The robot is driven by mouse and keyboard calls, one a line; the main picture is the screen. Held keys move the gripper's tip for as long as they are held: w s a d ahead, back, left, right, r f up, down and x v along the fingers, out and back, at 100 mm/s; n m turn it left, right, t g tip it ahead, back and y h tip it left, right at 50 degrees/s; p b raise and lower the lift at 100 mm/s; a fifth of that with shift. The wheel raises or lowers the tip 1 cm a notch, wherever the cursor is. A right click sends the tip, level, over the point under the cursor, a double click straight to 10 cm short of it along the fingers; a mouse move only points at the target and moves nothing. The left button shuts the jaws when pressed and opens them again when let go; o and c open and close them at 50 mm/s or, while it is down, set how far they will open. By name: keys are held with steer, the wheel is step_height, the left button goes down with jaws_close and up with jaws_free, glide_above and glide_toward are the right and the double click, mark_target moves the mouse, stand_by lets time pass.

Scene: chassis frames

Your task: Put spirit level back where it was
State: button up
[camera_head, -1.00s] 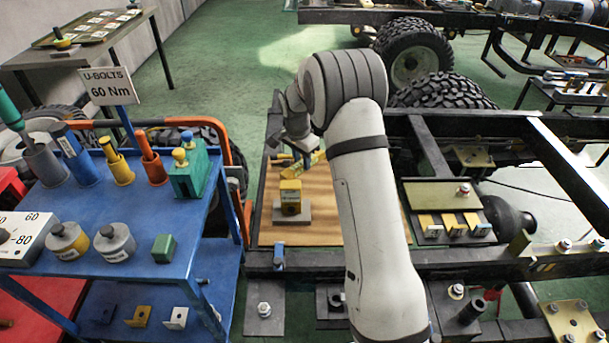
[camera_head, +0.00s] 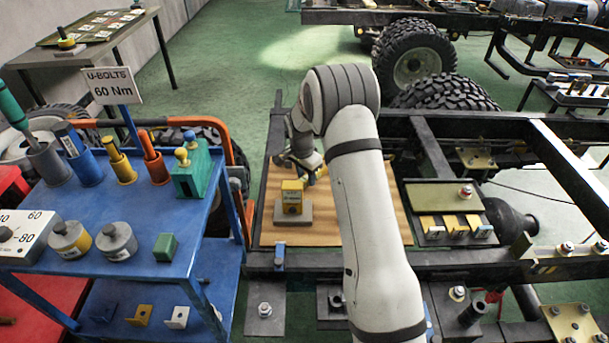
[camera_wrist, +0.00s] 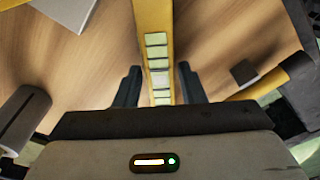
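The spirit level is a yellow bar with pale green windows (camera_wrist: 155,25), running down the middle of the wrist view over a wooden board. Only a small yellow part of it shows in the head view (camera_head: 321,172), beside my wrist. My gripper (camera_wrist: 160,85) has its two dark fingers on either side of the bar, with narrow gaps between the fingers and the bar. It looks open around the bar. In the head view my gripper is low over the wooden board (camera_head: 265,225), and its fingertips are mostly hidden by my wrist.
A yellow block (camera_head: 292,186) on a grey base (camera_head: 292,217) stands on the board, near my gripper. A blue cart (camera_head: 120,215) with tools and weights is at left. Black chassis rails (camera_head: 480,265) lie at right. A second yellow piece (camera_wrist: 275,80) shows in the wrist view.

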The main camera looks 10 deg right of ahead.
steer(key=shift+o, duration=1.2)
steer(key=shift+r, duration=0.15)
step_height(320, 180, up, 12)
steer(key=a, duration=0.1)
steer(key=s+d+r+n, duration=0.1)
steer(key=s+r+n, duration=0.2)
steer(key=s+r, duration=0.35)
steer(key=s+r+n, duration=0.2)
steer(key=s+r, duration=0.2)
steer(key=s, duration=0.6)
steer(key=s+n+t+y, duration=0.1)
steer(key=s+n, duration=0.5)
steer(key=s, duration=1.5)
steer(key=shift+a+t, duration=0.15)
steer(key=shift+t, duration=0.15)
steer(key=p+v, duration=0.2)
steer(key=shift+w+r, duration=0.1)
steer(key=shift+r, duration=0.25)
